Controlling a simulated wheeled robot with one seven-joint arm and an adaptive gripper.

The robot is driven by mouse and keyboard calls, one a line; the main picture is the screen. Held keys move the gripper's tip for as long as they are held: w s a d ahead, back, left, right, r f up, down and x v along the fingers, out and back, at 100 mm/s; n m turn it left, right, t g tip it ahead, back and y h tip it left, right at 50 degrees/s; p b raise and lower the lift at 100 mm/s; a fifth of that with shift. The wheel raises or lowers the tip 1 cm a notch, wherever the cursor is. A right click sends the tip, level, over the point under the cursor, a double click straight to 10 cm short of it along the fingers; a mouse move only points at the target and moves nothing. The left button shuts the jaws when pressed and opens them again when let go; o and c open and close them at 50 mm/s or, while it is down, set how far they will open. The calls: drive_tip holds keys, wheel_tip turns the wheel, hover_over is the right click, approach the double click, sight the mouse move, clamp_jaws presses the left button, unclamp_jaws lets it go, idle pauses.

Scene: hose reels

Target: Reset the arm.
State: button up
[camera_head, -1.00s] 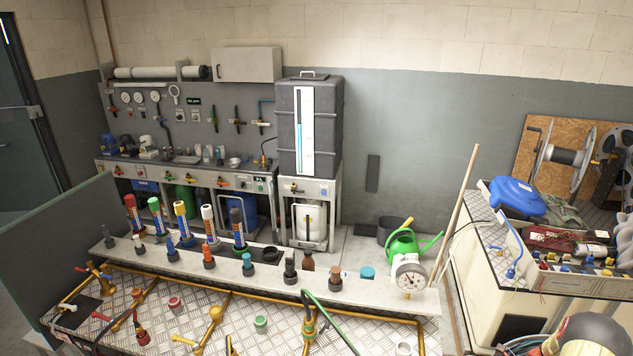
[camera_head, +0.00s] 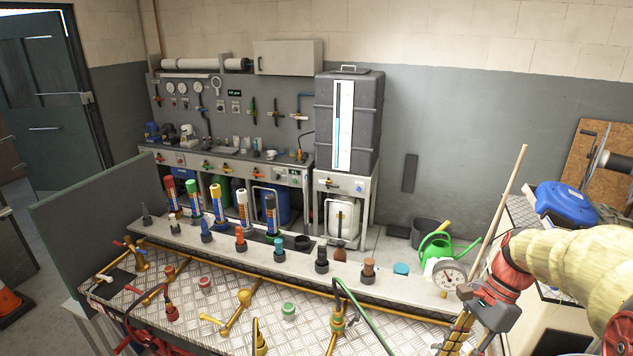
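My arm (camera_head: 570,262), cream-coloured with red joints, reaches in from the right edge. My gripper (camera_head: 466,332) hangs at its end, pointing down over the right end of the metal-topped bench (camera_head: 205,325). Its fingers are small and seen against yellow and black parts, so I cannot tell whether they are open or shut. I see nothing clearly held. A round pressure gauge (camera_head: 449,275) stands just behind the gripper in the picture.
Coloured tubes, such as a red one (camera_head: 175,195), and several nozzles stand along the bench's raised shelf. A green watering can (camera_head: 438,248) and a leaning wooden pole (camera_head: 508,205) are near the arm. Yellow pipes and a green hose (camera_head: 365,315) cross the bench top.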

drive_tip(key=s+a+r+n+t+h+b, duration=0.2)
drive_tip(key=s+a+n+t, duration=0.2)
drive_tip(key=n, duration=0.4)
drive_tip(key=s+a+r+n+t+h+b, duration=0.1)
drive_tip(key=s+a+n+t+h+b, duration=0.1)
drive_tip(key=s+a+n, duration=0.5)
drive_tip(key=shift+s+a+r+n+t+b, duration=0.15)
drive_tip(key=shift+s+r+n+t+b, duration=0.2)
drive_tip(key=shift+n+t, duration=0.5)
